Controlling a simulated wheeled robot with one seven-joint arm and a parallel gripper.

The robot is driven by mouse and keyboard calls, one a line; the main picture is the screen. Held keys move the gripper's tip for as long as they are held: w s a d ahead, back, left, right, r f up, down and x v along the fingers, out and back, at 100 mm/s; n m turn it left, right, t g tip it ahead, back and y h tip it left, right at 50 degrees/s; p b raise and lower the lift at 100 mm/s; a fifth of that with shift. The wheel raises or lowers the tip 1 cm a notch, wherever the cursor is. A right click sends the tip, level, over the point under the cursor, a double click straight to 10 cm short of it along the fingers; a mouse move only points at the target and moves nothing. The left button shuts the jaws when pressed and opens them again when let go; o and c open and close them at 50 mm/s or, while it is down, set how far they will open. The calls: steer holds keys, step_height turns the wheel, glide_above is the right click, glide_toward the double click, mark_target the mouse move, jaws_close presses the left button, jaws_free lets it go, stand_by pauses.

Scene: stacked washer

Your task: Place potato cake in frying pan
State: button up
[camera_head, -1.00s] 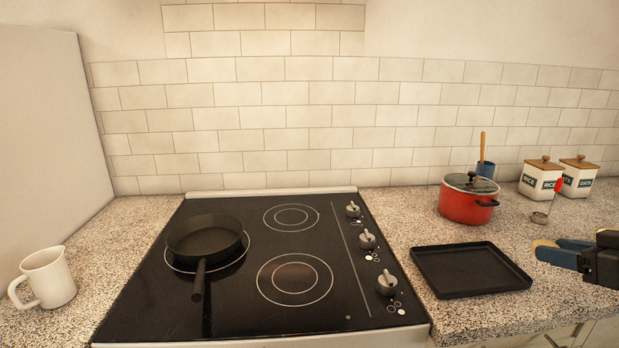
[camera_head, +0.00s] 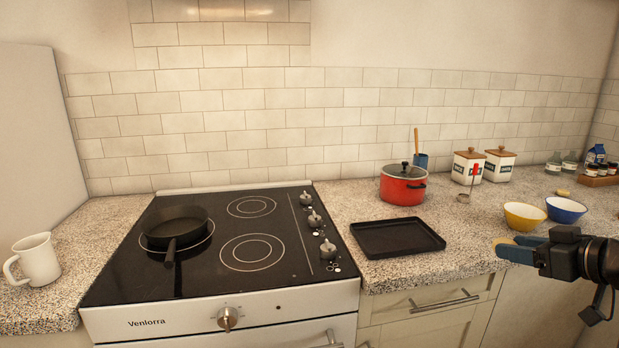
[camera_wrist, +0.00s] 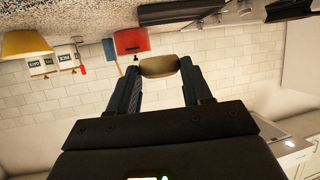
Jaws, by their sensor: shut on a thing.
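The potato cake (camera_wrist: 159,66) is a small tan, rounded piece held between my gripper's fingertips in the wrist view. In the head view only a tan bit of it (camera_head: 502,243) shows at the fingertips. My gripper (camera_head: 508,248) is shut on it, in the air at the right, in front of the counter's edge. The pan looks empty and is far to the left of my gripper.
A black tray (camera_head: 397,237) lies on the counter between stove and gripper. Behind it stand a red lidded pot (camera_head: 402,189) and white canisters (camera_head: 467,168). Yellow (camera_head: 524,216) and blue (camera_head: 566,209) bowls are near my gripper. A white mug (camera_head: 37,260) stands at far left.

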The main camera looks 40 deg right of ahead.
steer(key=shift+w+a+f, duration=0.35)
steer(key=shift+w+f, duration=0.05)
steer(key=shift+w, duration=0.05)
steer(key=w+a+f+n+y, duration=0.1)
steer(key=w+a+f, duration=0.6)
steer(key=a+f, duration=0.3)
steer(key=w+a+f+n+y, duration=0.1)
steer(key=w+a+f, duration=0.6)
steer(key=a, duration=1)
steer(key=w+a+f+n+y, duration=0.2)
steer(key=w+a+f, duration=0.6)
steer(key=a+f, duration=0.5)
steer(key=shift+a+t+y, duration=0.15)
steer(key=shift+t+y, duration=0.15)
steer(key=shift+r, duration=0.1)
